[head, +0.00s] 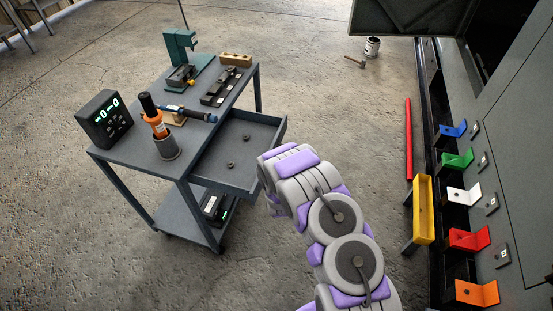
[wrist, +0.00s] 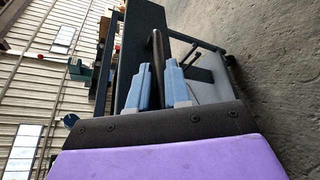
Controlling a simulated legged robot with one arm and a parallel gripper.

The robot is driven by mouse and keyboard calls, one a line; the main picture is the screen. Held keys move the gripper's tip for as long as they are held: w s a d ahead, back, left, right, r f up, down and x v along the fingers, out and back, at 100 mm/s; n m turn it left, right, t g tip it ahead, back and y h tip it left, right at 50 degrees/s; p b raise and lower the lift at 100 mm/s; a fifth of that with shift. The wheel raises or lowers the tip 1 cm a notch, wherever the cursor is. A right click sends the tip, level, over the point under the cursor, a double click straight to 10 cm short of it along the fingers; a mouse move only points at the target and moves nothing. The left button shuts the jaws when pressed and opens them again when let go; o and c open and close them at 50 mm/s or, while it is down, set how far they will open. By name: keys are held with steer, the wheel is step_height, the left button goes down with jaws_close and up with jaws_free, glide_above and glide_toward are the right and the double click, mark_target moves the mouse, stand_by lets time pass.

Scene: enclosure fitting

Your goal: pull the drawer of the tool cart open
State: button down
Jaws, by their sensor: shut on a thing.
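The dark grey tool cart (head: 125,152) stands left of centre in the head view. Its drawer (head: 222,180) is out from under the top on the right side, with a few small round parts lying on its floor. My gripper hangs at the drawer's outer front, its fingers mostly hidden by my purple and grey wrist. In the wrist view, my gripper's blue fingers (wrist: 161,80) are shut on the dark bar handle (wrist: 157,48), which runs between them. The drawer front (wrist: 140,30) fills the area behind the handle.
The cart top holds a black display (head: 104,118), an orange tool (head: 154,120) in a cup, and a green press (head: 182,55). Coloured brackets (head: 463,195) and a yellow tray (head: 423,210) line the cabinet at right. Concrete floor between cart and cabinet is mostly clear.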

steer(key=shift+w+a, duration=0.15)
steer(key=shift+a, duration=0.6)
steer(key=c, duration=1.5)
jaws_free()
steer(key=shift+f, duration=0.1)
steer(key=shift+c, duration=0.2)
steer(key=o, duration=0.3)
steer(key=shift+d+r, duration=0.2)
steer(key=shift+d, duration=0.3)
steer(key=shift+o, duration=0.4)
steer(key=shift+d+f, duration=0.1)
steer(key=shift+d, duration=0.05)
steer(key=shift+s+a, duration=0.4)
steer(key=p+v, duration=0.3)
steer(key=v, duration=1.3)
steer(key=shift+s+d, duration=0.35)
steer(key=shift+a, duration=0.1)
